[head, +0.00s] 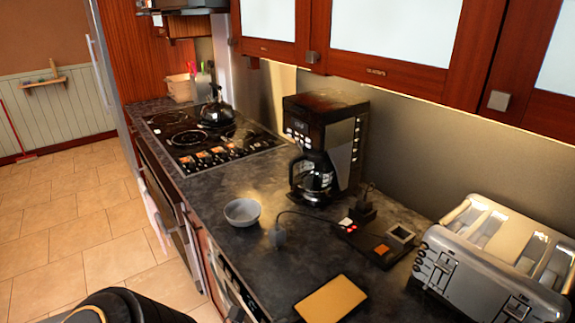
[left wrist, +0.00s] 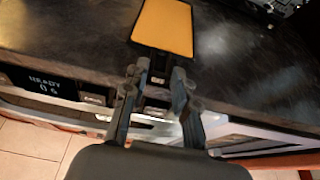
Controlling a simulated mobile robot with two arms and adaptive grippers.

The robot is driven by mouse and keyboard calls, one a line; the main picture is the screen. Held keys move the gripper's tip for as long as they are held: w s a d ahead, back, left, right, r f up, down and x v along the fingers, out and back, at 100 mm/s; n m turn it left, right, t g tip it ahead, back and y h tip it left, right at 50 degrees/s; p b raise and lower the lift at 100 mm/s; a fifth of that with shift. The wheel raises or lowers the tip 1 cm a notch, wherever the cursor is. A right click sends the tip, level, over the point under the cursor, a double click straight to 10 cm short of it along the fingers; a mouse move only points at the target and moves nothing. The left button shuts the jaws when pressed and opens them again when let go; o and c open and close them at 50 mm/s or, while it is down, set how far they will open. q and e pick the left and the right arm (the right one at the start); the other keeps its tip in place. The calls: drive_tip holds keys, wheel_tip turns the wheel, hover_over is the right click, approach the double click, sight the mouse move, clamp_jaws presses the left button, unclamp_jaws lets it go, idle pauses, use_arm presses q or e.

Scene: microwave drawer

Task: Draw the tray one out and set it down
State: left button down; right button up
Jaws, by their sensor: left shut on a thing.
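The microwave drawer's front (left wrist: 35,85) is under the counter edge in the left wrist view, with a lit display reading like "READY" and a pale horizontal bar below it. In the head view the drawer front (head: 232,283) shows only in part at the bottom. I see no tray clearly; the drawer's inside is hidden. My right gripper is in neither view.
A yellow-orange board (head: 331,300) lies flat on the dark counter (head: 225,180), just beyond the left fingers. A pale bowl (head: 242,212), coffee maker (head: 318,150), toaster (head: 490,265) and stove with kettle (head: 216,108) stand on the worktop. The tiled floor (head: 75,215) at left is clear.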

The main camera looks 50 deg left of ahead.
use_arm(q)
drive_tip(key=shift+a+b, duration=0.6)
drive_tip(key=shift+a, duration=1.55)
drive_tip(key=c, duration=1)
unclamp_jaws()
drive_tip(key=v, duration=1.2)
